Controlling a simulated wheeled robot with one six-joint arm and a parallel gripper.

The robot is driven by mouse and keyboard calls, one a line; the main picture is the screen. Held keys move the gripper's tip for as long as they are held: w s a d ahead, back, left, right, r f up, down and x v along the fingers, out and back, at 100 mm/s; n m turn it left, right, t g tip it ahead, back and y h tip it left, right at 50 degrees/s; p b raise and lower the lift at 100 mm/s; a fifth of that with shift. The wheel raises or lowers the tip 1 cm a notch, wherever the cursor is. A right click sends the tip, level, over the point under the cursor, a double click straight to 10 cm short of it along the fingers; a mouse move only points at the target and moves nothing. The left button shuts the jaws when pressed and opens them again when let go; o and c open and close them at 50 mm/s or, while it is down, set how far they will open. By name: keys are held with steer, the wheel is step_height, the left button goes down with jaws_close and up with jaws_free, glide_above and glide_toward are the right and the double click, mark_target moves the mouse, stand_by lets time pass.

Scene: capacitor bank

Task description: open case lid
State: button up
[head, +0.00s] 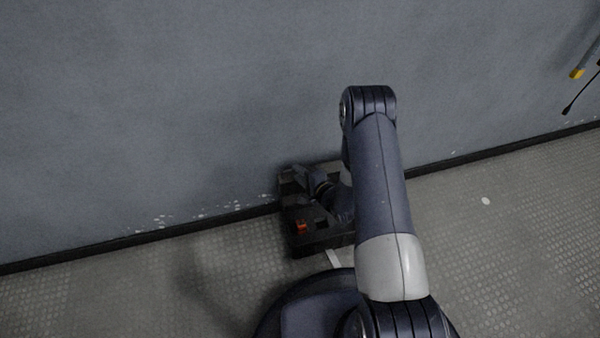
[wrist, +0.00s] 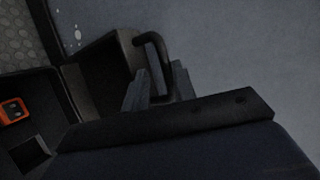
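The dark case (head: 300,245) sits on the floor against the wall in the head view, partly hidden by my arm. In the wrist view its open tray (wrist: 62,95) is at the left, with an orange part (wrist: 14,110) inside. A brownish hollow panel (wrist: 98,80), probably the lid, adjoins the tray. A black curved handle (wrist: 163,50) stands at its right edge. My gripper (wrist: 157,84) is at this handle, whose lower end runs down between the fingers. Whether they press on it is unclear. In the head view my gripper (head: 314,182) is dark over the case's far side.
The grey wall (head: 180,100) rises right behind the case. A dark skirting strip (head: 150,235) runs along its foot. The textured floor (head: 500,230) is clear to the left and right. A yellow-tipped tool and cable (head: 577,73) show at the upper right.

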steer(key=shift+o, duration=0.4)
steer(key=shift+r, duration=0.1)
steer(key=p+v, duration=0.3)
steer(key=v, duration=0.7)
steer(key=shift+s+d, duration=0.3)
steer(key=b+x, duration=0.1)
steer(key=x, duration=0.3)
steer(key=b+x, duration=0.1)
steer(key=x, duration=0.3)
steer(key=r+b+x, duration=0.1)
steer(key=x, duration=0.3)
steer(key=shift+w+f, duration=0.1)
steer(key=shift+w, duration=0.3)
steer(key=shift+w+a, duration=0.1)
steer(key=shift+w, duration=0.8)
steer(key=shift+s, duration=0.1)
